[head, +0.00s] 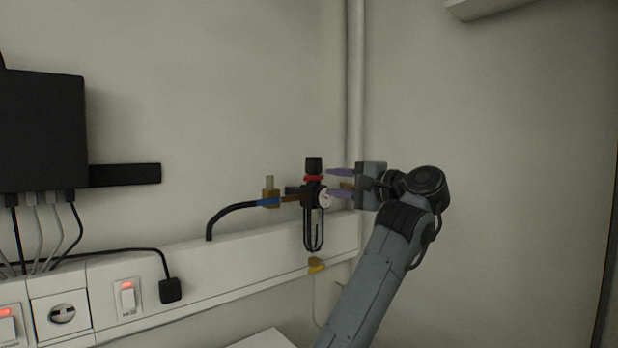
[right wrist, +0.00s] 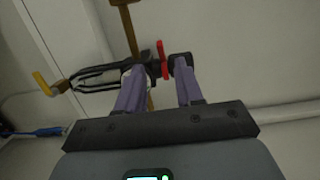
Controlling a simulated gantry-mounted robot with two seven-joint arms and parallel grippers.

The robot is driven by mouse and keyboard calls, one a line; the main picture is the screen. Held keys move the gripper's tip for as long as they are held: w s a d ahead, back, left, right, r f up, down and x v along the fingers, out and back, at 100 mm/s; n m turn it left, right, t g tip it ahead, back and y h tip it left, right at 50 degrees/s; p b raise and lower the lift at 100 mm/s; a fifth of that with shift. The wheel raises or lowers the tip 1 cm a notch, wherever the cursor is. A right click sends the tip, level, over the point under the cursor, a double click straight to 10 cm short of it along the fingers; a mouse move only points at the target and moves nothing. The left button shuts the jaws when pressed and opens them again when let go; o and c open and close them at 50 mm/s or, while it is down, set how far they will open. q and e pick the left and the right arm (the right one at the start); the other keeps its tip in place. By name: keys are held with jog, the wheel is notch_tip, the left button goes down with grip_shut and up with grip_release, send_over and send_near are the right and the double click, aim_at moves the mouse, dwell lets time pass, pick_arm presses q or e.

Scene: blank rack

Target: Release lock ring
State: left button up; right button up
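A pressure regulator is mounted by the wall. It has a black top knob (head: 314,163), a red ring (head: 313,178) below the knob, a round white gauge (head: 326,201) and a black wire-like guard (head: 313,235). My right gripper (head: 329,182) comes in from the right, with its two purple fingers apart. One fingertip is near ring height and the other is near the gauge. In the right wrist view, the red ring (right wrist: 164,60) shows between the fingertips, with the black knob (right wrist: 180,59) by the right finger. Contact cannot be told. My left gripper is out of view.
A brass fitting (head: 270,191) and a blue-ended black hose (head: 234,209) join the regulator on the left. A yellow valve piece (head: 316,266) hangs below. A white wall duct (head: 240,265) runs underneath, and a vertical pipe (head: 355,90) stands behind. The wall at right is clear.

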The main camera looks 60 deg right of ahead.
aim_at(309, 179)
jog(key=w+p, duration=0.1)
jog(key=w, duration=0.2)
jog(key=w+d+p, duration=0.1)
jog(key=w, duration=0.2)
jog(key=shift+w+d, duration=0.1)
jog(key=shift+w, duration=0.1)
jog(key=shift+w+d, duration=0.1)
jog(key=shift+w, duration=0.55)
grip_shut()
